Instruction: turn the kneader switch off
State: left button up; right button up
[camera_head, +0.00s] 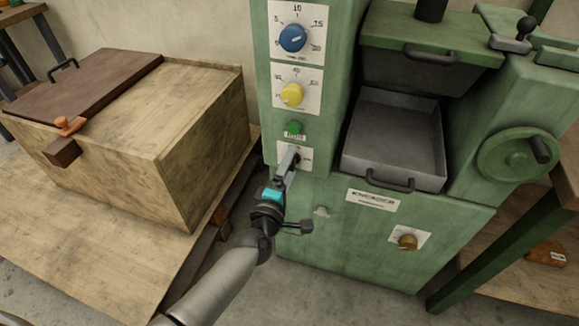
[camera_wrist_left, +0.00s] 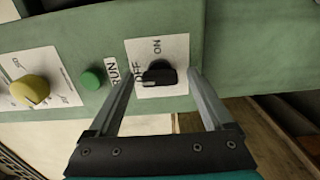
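The kneader switch is a black knob (camera_wrist_left: 159,73) on a white plate marked ON and OFF, clear in the left wrist view. The knob lies lengthwise across the plate, with one end near the OFF mark; I cannot tell surely which mark it points to. In the head view my gripper hides the knob, and only part of its plate (camera_head: 307,159) shows on the green kneader (camera_head: 335,225). My left gripper (camera_wrist_left: 162,82) is open, with one finger on each side of the knob and visible gaps. It also shows in the head view (camera_head: 289,157). My right gripper is out of view.
A green RUN button (camera_head: 294,128), a yellow dial (camera_head: 291,95) and a blue dial (camera_head: 293,38) sit above the switch. A metal tray (camera_head: 395,135) is to the right. A wooden box (camera_head: 190,140) stands left. A brown knob (camera_head: 407,242) is lower right.

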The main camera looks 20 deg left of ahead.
pick_arm(q)
jog(key=s+p, duration=0.3)
jog(key=s, duration=1.2)
jog(key=shift+a+p, duration=0.25)
jog(key=shift+p, duration=0.05)
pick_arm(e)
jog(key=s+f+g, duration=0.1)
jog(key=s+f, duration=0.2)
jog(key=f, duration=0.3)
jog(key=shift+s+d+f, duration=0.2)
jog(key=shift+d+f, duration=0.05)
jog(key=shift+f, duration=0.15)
pick_arm(q)
jog(key=shift+s, duration=0.1)
